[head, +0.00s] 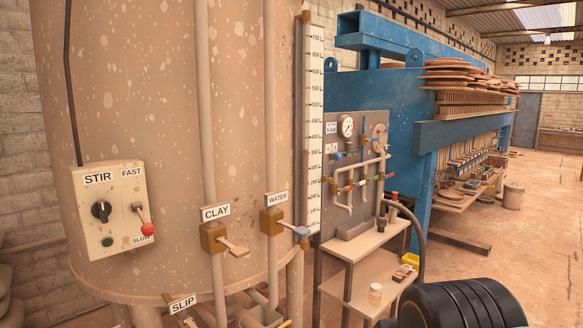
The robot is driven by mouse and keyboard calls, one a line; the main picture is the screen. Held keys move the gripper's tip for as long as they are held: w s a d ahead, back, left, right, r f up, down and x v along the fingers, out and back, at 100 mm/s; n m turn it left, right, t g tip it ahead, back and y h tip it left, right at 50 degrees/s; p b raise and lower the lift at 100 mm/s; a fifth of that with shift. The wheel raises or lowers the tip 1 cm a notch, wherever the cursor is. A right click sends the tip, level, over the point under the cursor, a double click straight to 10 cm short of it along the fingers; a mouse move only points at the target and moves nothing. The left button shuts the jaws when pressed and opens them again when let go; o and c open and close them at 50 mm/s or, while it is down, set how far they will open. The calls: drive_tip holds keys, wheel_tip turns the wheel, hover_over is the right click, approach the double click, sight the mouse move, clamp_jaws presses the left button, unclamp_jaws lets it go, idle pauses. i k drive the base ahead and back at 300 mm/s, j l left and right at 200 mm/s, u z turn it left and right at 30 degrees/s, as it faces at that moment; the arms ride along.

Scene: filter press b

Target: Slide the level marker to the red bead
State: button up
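A tall white level scale (314,120) with black numbers stands upright along the right side of the big speckled tank. A thin sight tube (302,100) runs along the scale's left edge. A tiny reddish spot (307,153) shows beside the tube at about mid-height; it is too small to tell whether it is the bead.
The tank (150,60) carries a stir box (115,212), a clay valve (213,237) and a water valve (271,221). A gauge panel (355,150) and a shelf stand (365,243) stand right of the scale. Open floor (545,220) lies at the far right.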

sight(330, 180)
drive_tip(key=i+l, duration=0.25)
drive_tip(key=l, duration=0.15)
drive_tip(key=i+l, duration=0.25)
drive_tip(key=l, duration=0.15)
drive_tip(key=i+l, duration=0.25)
drive_tip(key=l, duration=0.15)
drive_tip(key=i+l, duration=0.25)
drive_tip(key=l, duration=0.15)
drive_tip(key=i+l, duration=0.25)
drive_tip(key=l, duration=0.15)
drive_tip(key=j+u, duration=0.05)
